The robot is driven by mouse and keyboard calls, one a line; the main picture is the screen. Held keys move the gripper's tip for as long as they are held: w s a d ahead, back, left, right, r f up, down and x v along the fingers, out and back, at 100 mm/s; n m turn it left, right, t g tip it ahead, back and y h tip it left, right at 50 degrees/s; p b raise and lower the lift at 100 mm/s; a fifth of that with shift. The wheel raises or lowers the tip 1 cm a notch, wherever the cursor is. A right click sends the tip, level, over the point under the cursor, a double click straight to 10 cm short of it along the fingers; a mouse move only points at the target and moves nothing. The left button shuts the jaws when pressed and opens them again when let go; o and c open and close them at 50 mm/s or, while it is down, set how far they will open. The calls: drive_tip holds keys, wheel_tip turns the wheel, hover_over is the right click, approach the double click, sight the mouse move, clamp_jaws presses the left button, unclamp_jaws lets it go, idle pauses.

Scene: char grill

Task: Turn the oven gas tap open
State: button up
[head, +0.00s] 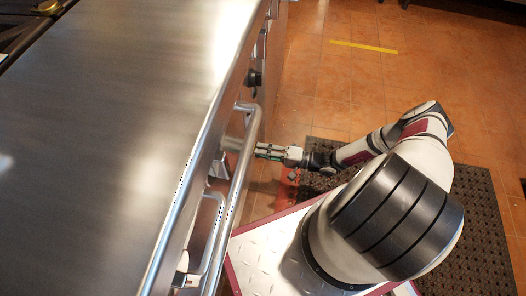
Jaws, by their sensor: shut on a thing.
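My gripper (262,151) reaches in from the right to the steel front of the cooking range. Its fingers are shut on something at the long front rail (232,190). I cannot tell whether that is the oven gas tap or the rail itself, as the fingertips are small and partly hidden at the rail. A black knob (253,77) sits on the front panel, farther up the picture and apart from the gripper. I cannot make out the gas tap clearly, nor how far it is turned.
A wide bare steel worktop (110,130) fills the left. A smaller handle (207,235) is below the gripper on the front. A dark perforated mat (470,210) lies on the tiled floor (330,85). The floor beyond the arm is mostly clear.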

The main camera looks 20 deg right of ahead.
drive_tip(key=shift+f, duration=0.1)
drive_tip(key=o, duration=1.1)
drive_tip(key=shift+c, duration=0.2)
drive_tip(key=shift+d, duration=0.1)
drive_tip(key=v, duration=1.2)
